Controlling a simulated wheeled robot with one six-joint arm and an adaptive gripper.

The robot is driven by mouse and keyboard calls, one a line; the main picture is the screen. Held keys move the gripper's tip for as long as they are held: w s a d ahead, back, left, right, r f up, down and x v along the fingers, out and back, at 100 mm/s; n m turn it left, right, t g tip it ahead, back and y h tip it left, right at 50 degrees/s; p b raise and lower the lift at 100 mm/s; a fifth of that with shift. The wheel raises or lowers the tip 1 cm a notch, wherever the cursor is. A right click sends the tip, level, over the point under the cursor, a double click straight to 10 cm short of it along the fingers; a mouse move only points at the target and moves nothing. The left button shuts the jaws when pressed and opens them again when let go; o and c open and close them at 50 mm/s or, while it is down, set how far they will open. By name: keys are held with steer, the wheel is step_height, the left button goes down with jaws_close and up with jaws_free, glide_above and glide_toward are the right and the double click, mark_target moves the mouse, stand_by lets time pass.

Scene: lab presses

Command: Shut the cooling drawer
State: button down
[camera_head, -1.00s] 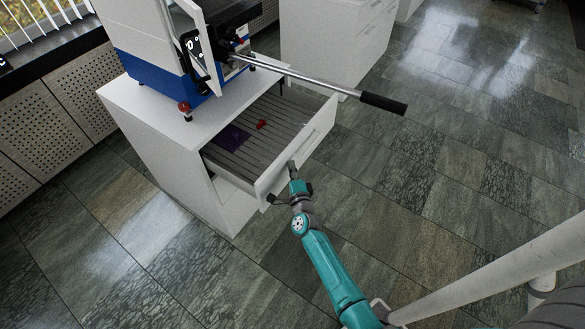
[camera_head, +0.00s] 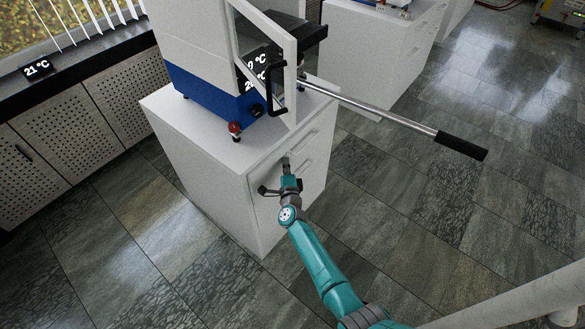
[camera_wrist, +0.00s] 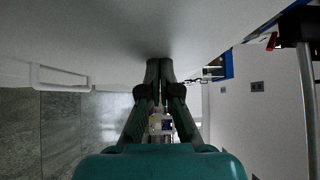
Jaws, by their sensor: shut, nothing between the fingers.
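The cooling drawer (camera_head: 266,172) is in the upper part of the white cabinet (camera_head: 200,150), below the press. Its front is in line with the cabinet face, and its inside no longer shows. My gripper (camera_head: 286,162) is shut and empty, with its tips at the drawer front near the top edge. In the wrist view, my gripper's fingers (camera_wrist: 159,64) are together, close against a white surface. A pale handle (camera_wrist: 60,77) shows at the left there. Whether the tips touch the front I cannot tell.
The white and blue press (camera_head: 205,90) stands on the cabinet with its door open. Its long lever with a black grip (camera_head: 460,146) reaches out to the right above the floor. Another white cabinet (camera_head: 375,50) stands behind. The tiled floor (camera_head: 400,230) at right is clear.

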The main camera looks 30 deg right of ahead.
steer(key=shift+w+a+r, duration=0.1)
steer(key=shift+w+a, duration=0.1)
steer(key=shift+w, duration=0.3)
steer(key=shift+w+a+r, duration=0.1)
steer(key=shift+w+a, duration=0.1)
steer(key=shift+w, duration=0.25)
